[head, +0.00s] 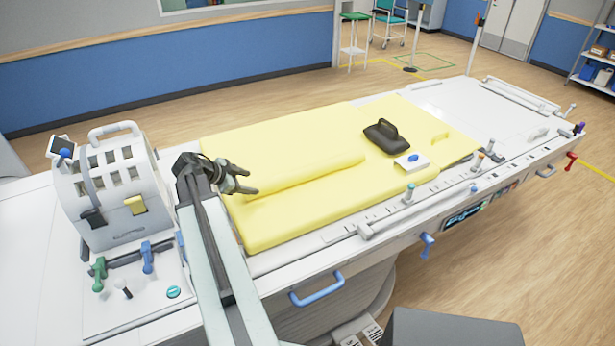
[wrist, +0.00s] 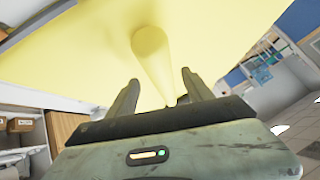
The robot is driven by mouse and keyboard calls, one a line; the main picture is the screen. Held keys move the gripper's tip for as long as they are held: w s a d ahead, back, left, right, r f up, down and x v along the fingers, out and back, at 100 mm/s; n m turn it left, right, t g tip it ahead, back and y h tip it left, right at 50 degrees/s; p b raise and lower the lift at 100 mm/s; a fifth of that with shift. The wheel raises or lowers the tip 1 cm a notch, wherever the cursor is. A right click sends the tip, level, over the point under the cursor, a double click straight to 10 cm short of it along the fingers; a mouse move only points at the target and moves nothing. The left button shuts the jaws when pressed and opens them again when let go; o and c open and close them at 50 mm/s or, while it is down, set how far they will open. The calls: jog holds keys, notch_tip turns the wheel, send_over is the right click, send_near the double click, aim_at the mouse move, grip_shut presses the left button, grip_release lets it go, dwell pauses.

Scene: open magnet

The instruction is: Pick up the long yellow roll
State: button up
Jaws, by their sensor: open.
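The long yellow roll (head: 305,174) lies along the yellow mattress (head: 285,223) in the head view, its near-left end close to my gripper (head: 249,181). In the wrist view the roll (wrist: 152,55) runs away from between my two fingers, slightly left of centre. My gripper (wrist: 157,88) is open and empty, with one finger on each side of the roll's line. I cannot tell whether either finger touches the roll or the mattress.
A black handled block (head: 387,138) and a white box with a blue knob (head: 412,162) rest on the mattress further right. A white head coil (head: 108,185) stands left of my arm. Levers and posts (head: 409,193) line the table's near edge.

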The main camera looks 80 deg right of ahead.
aim_at(262, 184)
jog(key=shift+b+x, duration=0.4)
jog(key=shift+x, duration=0.55)
jog(key=shift+s+d+f, duration=0.15)
jog(key=shift+d, duration=0.05)
jog(key=b+x, duration=0.3)
jog(key=x, duration=0.2)
jog(key=shift+s+a, duration=0.1)
jog(key=shift+s, duration=0.15)
jog(key=c, duration=1.2)
jog(key=shift+o, duration=0.2)
jog(key=shift+r, duration=0.25)
